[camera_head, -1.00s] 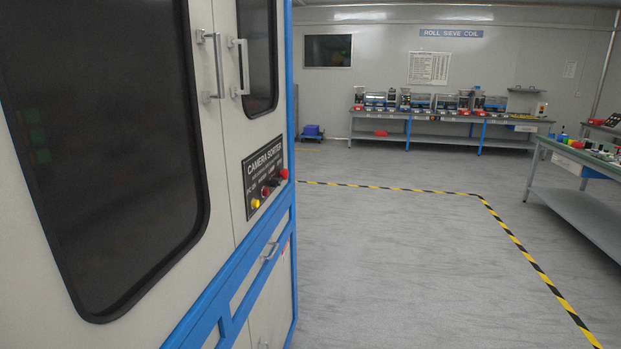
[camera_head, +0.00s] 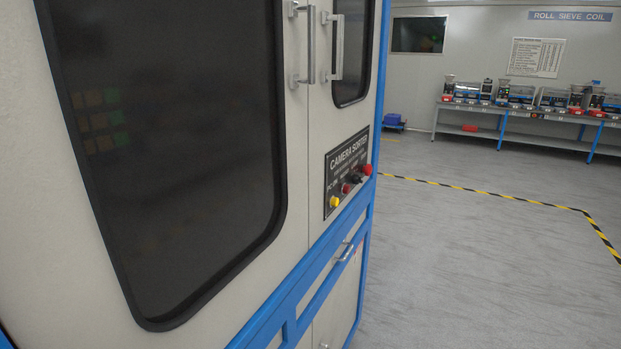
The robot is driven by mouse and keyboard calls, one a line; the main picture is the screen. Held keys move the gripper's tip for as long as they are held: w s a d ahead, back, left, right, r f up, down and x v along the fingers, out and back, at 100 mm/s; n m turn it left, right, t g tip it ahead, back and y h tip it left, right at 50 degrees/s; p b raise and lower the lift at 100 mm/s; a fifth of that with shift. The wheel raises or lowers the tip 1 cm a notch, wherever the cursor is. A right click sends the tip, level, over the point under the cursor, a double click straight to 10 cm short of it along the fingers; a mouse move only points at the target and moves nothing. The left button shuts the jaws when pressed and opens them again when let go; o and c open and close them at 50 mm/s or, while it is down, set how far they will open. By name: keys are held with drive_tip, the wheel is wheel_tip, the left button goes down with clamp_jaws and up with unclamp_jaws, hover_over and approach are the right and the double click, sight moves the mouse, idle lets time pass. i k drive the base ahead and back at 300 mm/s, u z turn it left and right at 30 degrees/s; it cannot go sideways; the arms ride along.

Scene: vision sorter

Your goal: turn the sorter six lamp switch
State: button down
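A tall white cabinet with blue edging (camera_head: 305,268) fills the left and middle of the view. Its black control panel (camera_head: 342,155) is labelled "CAMERA SORTER". Along the panel's lower part sit a yellow button (camera_head: 334,201), a small red one (camera_head: 346,188), a dark knob (camera_head: 357,178) that may be a switch, and a larger red button (camera_head: 367,169). The small lettering is too blurred to read, so I cannot tell which control is the lamp switch or whether this is sorter six. My gripper is not in view.
The cabinet has dark windows (camera_head: 190,130) and upright door handles (camera_head: 309,45); a lower handle (camera_head: 346,252) sticks out below the panel. Grey floor (camera_head: 460,260) is open to the right, crossed by yellow-black tape (camera_head: 480,190). A bench (camera_head: 520,112) with machines stands at the back wall.

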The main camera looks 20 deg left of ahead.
sight(357, 180)
drive_tip(key=u, duration=0.3)
drive_tip(key=i, duration=0.3)
drive_tip(key=u, duration=0.25)
drive_tip(key=k, duration=0.45)
drive_tip(key=z, duration=0.5)
drive_tip(key=i, duration=1.1)
drive_tip(key=u, duration=0.75)
